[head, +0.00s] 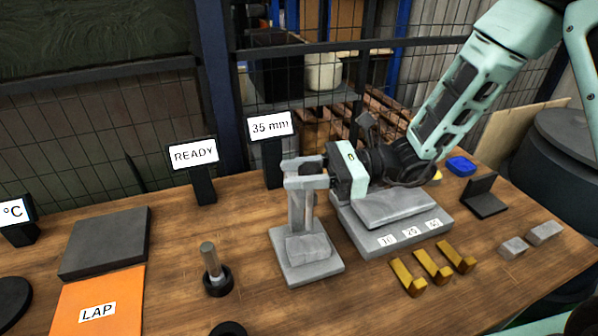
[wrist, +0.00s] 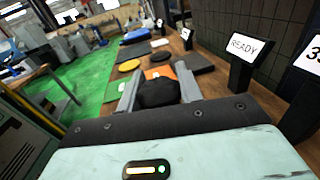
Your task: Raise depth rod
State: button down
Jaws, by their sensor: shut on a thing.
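A grey depth stand (head: 301,268) stands on the wooden table, with a flat base, a grey block (head: 310,246) on it and an upright column. My gripper (head: 304,171) reaches in from the right at the top of this stand. Its grey fingers are shut on a dark knob (head: 311,166), which I take to be the head of the depth rod. In the wrist view the black knob (wrist: 158,93) sits between the two fingers (wrist: 158,86). The rod below the knob is not clearly seen apart from the column.
A grey stepped block (head: 398,233) with number labels stands right of the stand, with several brass hooks (head: 433,266) in front. The "35 mm" sign (head: 271,126) and "READY" sign (head: 194,154) stand behind.

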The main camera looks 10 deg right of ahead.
jog(key=shift+w+r, duration=0.1)
jog(key=shift+r, duration=0.2)
jog(key=c, duration=0.9)
grip_release()
jog(key=shift+c, duration=0.2)
jog(key=shift+f, duration=0.1)
jog(key=d+b, duration=0.2)
jog(key=d, duration=1.5)
jog(key=shift+d, duration=0.25)
